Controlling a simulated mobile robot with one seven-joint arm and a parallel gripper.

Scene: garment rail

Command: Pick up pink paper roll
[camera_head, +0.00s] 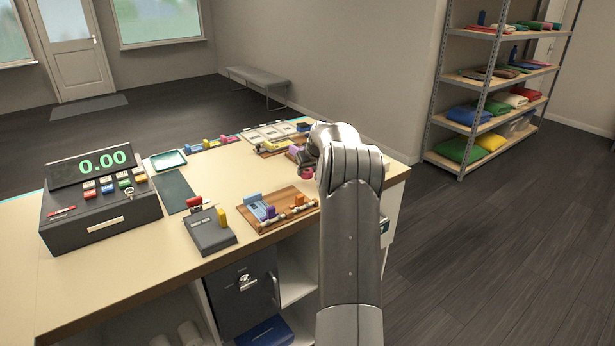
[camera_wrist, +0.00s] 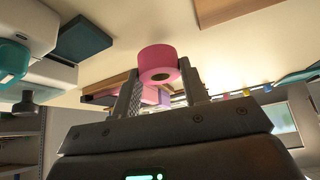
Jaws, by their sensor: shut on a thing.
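The pink paper roll (camera_wrist: 158,62) is between the two fingers of my gripper (camera_wrist: 160,82) in the wrist view, with its dark core hole facing the camera. The fingers are shut on its sides. In the head view a small pink part of the roll (camera_head: 307,173) shows beside my wrist, above the counter near the wooden tray. My arm hides most of the gripper there. I cannot tell whether the roll touches the counter.
The counter (camera_head: 110,245) holds a cash register (camera_head: 98,195), a dark box (camera_head: 210,231), a wooden tray (camera_head: 278,212) with small items, and a green mat (camera_head: 173,191). A metal shelf (camera_head: 490,100) with folded garments stands at the right. The floor between is clear.

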